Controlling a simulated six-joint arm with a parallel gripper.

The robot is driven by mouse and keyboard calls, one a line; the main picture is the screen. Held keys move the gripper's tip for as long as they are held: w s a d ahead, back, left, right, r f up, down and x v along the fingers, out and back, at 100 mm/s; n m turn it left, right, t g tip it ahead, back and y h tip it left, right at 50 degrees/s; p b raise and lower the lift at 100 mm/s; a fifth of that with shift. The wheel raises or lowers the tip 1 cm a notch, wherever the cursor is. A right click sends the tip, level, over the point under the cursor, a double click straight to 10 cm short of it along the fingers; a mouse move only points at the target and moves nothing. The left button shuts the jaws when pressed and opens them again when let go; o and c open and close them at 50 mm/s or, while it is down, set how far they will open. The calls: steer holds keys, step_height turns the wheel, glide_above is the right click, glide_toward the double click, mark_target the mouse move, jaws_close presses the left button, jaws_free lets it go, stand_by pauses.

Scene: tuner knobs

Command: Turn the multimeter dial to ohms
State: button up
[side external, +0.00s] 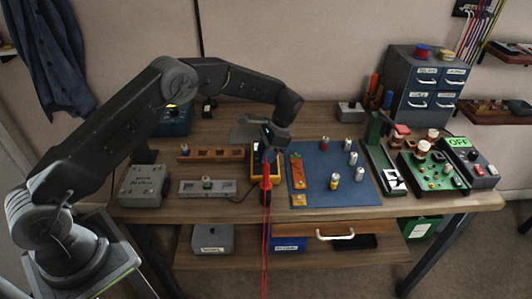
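The multimeter (253,171) has a yellow case and stands near the middle of the bench, left of the blue mat. My gripper (267,153) points down at the multimeter and covers much of its face. The dial is hidden behind my gripper, so its setting cannot be read. The view is too small to show whether the fingers are open or touch the dial. Red leads (267,215) hang from the multimeter area over the bench's front edge.
A blue mat (320,163) with several small cylinders lies to the right. An orange strip (298,172) sits on its left edge. A grey box (143,185) and a slider panel (207,189) are to the left. A green circuit board (432,170) and drawer cabinet (424,90) fill the right.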

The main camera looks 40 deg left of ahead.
steer(key=o, duration=0.3)
steer(key=shift+o, duration=0.2)
steer(key=v, duration=1.3)
steer(key=shift+r, duration=0.4)
steer(key=s+r+n+t+h, duration=0.1)
steer(key=s+r+t, duration=0.1)
steer(key=s+r, duration=0.55)
steer(key=s+r+n+t, duration=0.25)
steer(key=s+r, duration=0.25)
steer(key=r, duration=0.5)
steer(key=s+f+n+t, duration=0.1)
steer(key=s+f+t, duration=0.1)
steer(key=s, duration=1)
steer(key=s+f+n+t+h, duration=0.1)
steer(key=s+f+t, duration=0.2)
steer(key=s, duration=0.8)
steer(key=shift+s+a+f+n, duration=0.25)
steer(key=shift+s+n, duration=0.1)
